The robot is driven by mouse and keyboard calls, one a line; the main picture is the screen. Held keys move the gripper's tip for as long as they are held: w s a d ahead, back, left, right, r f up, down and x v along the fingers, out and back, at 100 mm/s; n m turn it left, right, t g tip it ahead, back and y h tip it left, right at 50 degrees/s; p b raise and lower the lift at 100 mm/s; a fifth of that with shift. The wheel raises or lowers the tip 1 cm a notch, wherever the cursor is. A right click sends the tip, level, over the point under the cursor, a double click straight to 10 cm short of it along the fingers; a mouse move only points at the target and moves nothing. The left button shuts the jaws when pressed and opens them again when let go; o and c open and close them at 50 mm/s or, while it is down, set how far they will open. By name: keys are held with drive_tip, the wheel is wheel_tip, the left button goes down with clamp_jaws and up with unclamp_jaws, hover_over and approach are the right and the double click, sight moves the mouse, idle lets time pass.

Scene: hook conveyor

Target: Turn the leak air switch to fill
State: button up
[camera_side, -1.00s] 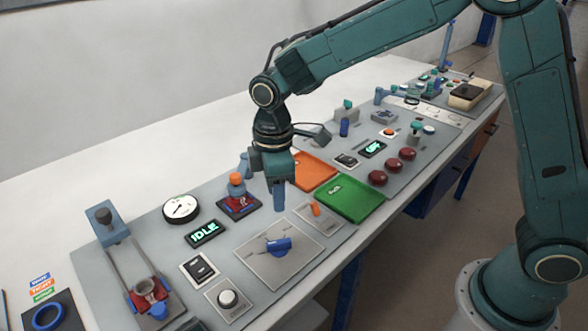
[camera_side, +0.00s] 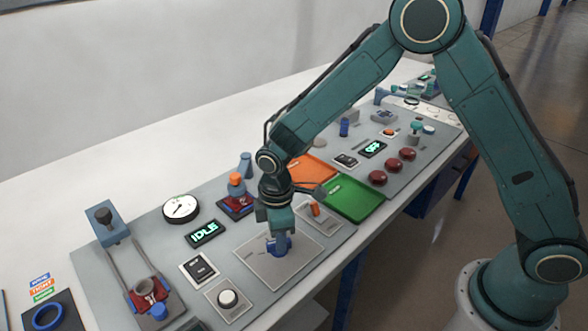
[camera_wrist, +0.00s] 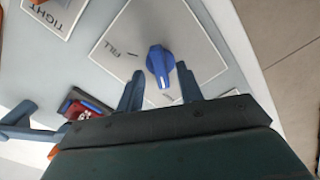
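The leak air switch is a blue knob (camera_wrist: 159,62) on a square grey plate (camera_wrist: 112,38) in the wrist view. Its white pointer line faces toward my gripper, away from the printed word FILL (camera_wrist: 125,52). My gripper (camera_wrist: 160,80) has its two blue fingers apart, one on each side of the knob's near end, with gaps visible. In the side view my gripper (camera_side: 278,246) is down over the blue knob (camera_side: 288,244) and partly hides it. The plate (camera_side: 262,264) shows around it.
A green tray (camera_side: 375,195) and an orange tray (camera_side: 325,163) lie behind the switch. A display reading IDLE (camera_side: 206,233), a round gauge (camera_side: 181,208) and a white button (camera_side: 228,298) are to the left.

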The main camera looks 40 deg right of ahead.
drive_tip(key=shift+f, duration=0.5)
clamp_jaws()
